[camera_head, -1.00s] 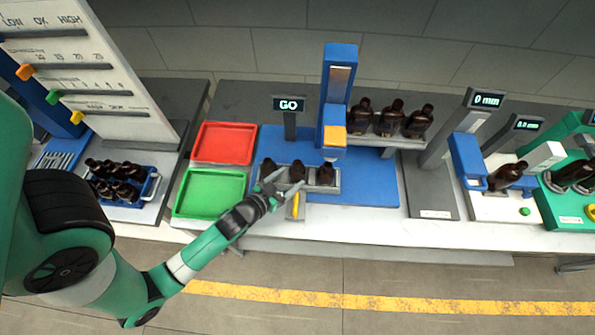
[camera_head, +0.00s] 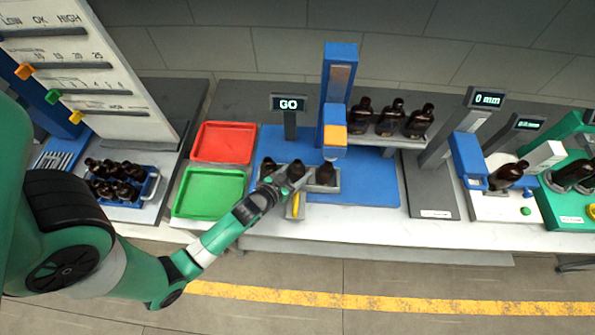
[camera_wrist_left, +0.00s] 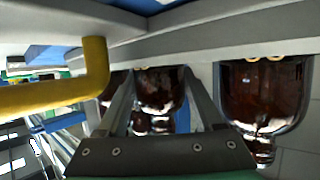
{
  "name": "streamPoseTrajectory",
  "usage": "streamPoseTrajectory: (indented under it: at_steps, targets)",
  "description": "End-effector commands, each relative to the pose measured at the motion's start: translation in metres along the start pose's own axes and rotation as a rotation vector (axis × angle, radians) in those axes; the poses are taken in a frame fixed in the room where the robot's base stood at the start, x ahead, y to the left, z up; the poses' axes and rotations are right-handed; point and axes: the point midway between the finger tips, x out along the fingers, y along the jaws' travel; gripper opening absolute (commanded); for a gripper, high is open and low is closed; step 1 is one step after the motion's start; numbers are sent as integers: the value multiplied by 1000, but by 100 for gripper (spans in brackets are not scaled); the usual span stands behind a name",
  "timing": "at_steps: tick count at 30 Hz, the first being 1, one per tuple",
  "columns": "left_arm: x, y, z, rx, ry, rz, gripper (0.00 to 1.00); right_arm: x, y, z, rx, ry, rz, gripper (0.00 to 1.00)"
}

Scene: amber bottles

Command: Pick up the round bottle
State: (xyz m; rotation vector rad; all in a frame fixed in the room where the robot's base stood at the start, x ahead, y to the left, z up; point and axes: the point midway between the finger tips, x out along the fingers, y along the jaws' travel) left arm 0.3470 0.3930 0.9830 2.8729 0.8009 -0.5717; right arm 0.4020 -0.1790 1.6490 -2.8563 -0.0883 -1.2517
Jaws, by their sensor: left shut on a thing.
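Several dark amber bottles stand in a grey holder (camera_head: 335,187) on the blue mat. The middle bottle (camera_head: 296,169) is between the fingers of my left gripper (camera_head: 286,183), which is shut on it. In the left wrist view the two fingers (camera_wrist_left: 160,105) lie on either side of this bottle (camera_wrist_left: 158,88). A second bottle (camera_head: 326,173) stands to its right and a third (camera_head: 268,168) to its left. I cannot tell whether the held bottle is clear of the holder. My right gripper is not in view.
A yellow lever (camera_head: 296,206) sits at the holder's front; its bar (camera_wrist_left: 94,75) is close in the wrist view. A blue press column (camera_head: 337,95) rises behind. Red (camera_head: 224,143) and green (camera_head: 210,193) trays lie left. More bottles (camera_head: 391,118) stand on a shelf.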

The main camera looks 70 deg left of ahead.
Motion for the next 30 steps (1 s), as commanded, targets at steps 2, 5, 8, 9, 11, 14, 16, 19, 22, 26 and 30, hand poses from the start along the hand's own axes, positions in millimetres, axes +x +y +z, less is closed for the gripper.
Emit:
streamPoseTrajectory:
  at_steps: [2, 5, 8, 9, 11, 14, 16, 19, 22, 26, 30]
  targets:
    - [0, 0, 0, 0, 1, 0, 9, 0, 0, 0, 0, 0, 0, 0]
    - [0, 0, 0, 0, 1, 0, 9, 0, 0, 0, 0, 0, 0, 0]
    - [0, 0, -1, 0, 1, 0, 9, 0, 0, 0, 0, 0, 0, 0]
    - [-1, 0, -3, 0, 2, 0, 9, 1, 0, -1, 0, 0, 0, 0]
    - [-2, 0, -6, 0, 2, 0, 9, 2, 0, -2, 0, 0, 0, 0]
    - [-6, 0, -16, -1, 3, 0, 9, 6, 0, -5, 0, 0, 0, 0]
    - [-11, 0, -28, -1, 3, -1, 9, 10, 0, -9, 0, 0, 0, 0]
    - [-22, 14, -42, 6, 3, 10, 9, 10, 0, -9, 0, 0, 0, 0]
    - [-40, 36, -64, 5, 8, 12, 9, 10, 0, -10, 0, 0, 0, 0]
    - [-60, 70, -82, 6, 6, 14, 9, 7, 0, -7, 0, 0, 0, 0]
    - [-82, 102, -104, 4, 0, 9, 9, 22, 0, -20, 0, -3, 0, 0]
